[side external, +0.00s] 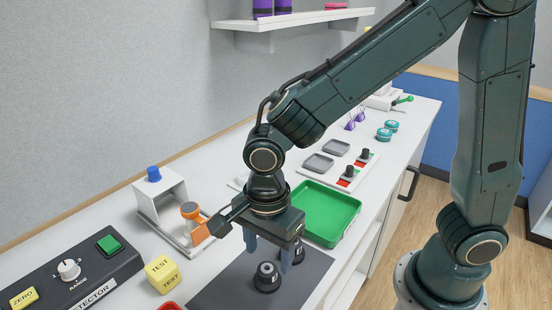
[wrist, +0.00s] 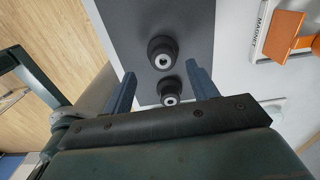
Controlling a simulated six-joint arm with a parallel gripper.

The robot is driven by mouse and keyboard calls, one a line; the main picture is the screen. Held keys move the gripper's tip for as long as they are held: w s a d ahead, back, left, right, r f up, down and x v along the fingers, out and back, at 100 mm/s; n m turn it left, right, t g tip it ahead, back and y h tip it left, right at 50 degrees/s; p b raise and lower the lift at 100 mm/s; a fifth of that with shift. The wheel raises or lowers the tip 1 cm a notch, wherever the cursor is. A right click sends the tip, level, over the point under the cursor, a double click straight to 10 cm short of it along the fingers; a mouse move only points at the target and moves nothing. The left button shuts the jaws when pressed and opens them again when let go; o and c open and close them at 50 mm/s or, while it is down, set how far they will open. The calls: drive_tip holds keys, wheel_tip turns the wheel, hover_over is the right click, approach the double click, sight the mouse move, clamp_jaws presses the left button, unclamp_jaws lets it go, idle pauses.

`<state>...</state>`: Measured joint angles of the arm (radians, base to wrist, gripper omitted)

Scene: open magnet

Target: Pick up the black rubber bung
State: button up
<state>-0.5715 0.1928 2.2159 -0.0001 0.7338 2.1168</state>
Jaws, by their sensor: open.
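Two similar black, round, stepped pieces with pale ringed tops stand upright on the dark grey mat (side external: 228,285). I cannot tell by look which is the black rubber bung. In the side view, one black piece (side external: 267,277) stands clear in front of my gripper (side external: 268,255). The other black piece (side external: 299,251) is partly hidden behind a finger. My gripper is open and empty, fingers pointing down. In the wrist view, one piece (wrist: 170,91) shows between the fingers, partly covered by the gripper body. The other piece (wrist: 162,51) is just beyond the fingertips.
A green tray (side external: 325,212) stands just behind my gripper. An orange part (side external: 200,233) on a white plate and a yellow TEST block (side external: 162,273) are to the left. A dark detector panel (side external: 68,270) fills the lower left. Grey dishes (side external: 318,163) lie farther back.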

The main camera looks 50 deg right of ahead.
sight(267, 268)
drive_tip(key=shift+f, duration=0.3)
drive_tip(key=shift+w+f, duration=0.15)
drive_tip(key=shift+f, duration=1.15)
drive_tip(key=shift+w+f, duration=0.1)
drive_tip(key=shift+f, duration=1.2)
drive_tip(key=shift+c, duration=0.2)
drive_tip(key=c, duration=0.7)
drive_tip(key=shift+r, duration=0.2)
drive_tip(key=shift+c, duration=0.2)
wheel_tip(267, 268, up, 20)
drive_tip(key=shift+f, duration=0.15)
drive_tip(key=shift+w, duration=0.1)
